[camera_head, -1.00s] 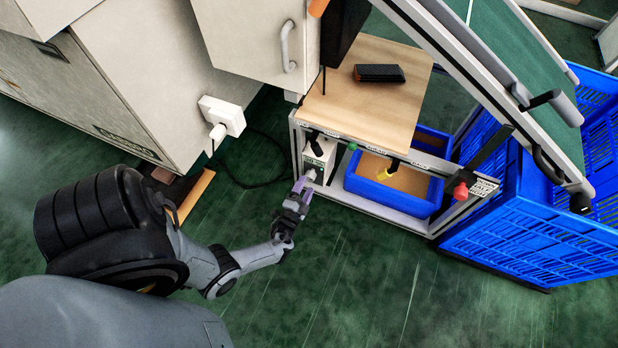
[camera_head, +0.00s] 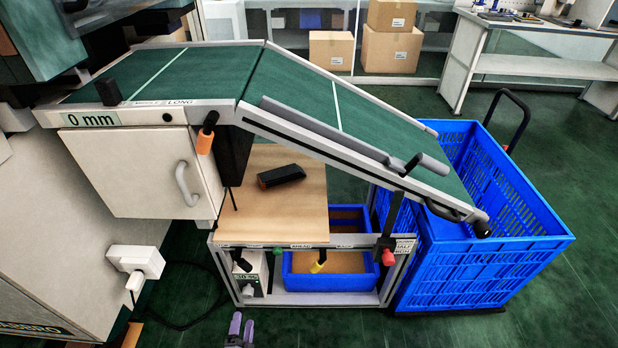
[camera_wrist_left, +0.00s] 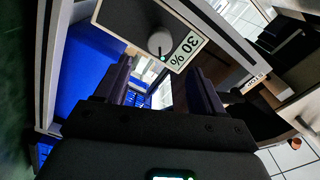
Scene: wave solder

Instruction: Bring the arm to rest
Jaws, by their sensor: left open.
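My left gripper (camera_head: 240,330) shows at the bottom edge of the head view, its purple fingers pointing up toward a white control box (camera_head: 250,277) under the bench. In the left wrist view the dark fingers of this gripper (camera_wrist_left: 159,80) are spread apart with nothing between them. A round light knob (camera_wrist_left: 159,42) on a panel marked "30 %" (camera_wrist_left: 182,52) lies just past the fingertips, and seems clear of them. The rest of my left arm is out of the head view. My right gripper is in neither view.
A blue bin (camera_head: 330,282) sits on the low shelf beside the control box. A large blue crate (camera_head: 480,255) stands right, under the sloping green conveyor (camera_head: 345,110). A wooden bench top (camera_head: 290,215) holds a black object (camera_head: 281,175). Green floor (camera_head: 400,330) is clear in front.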

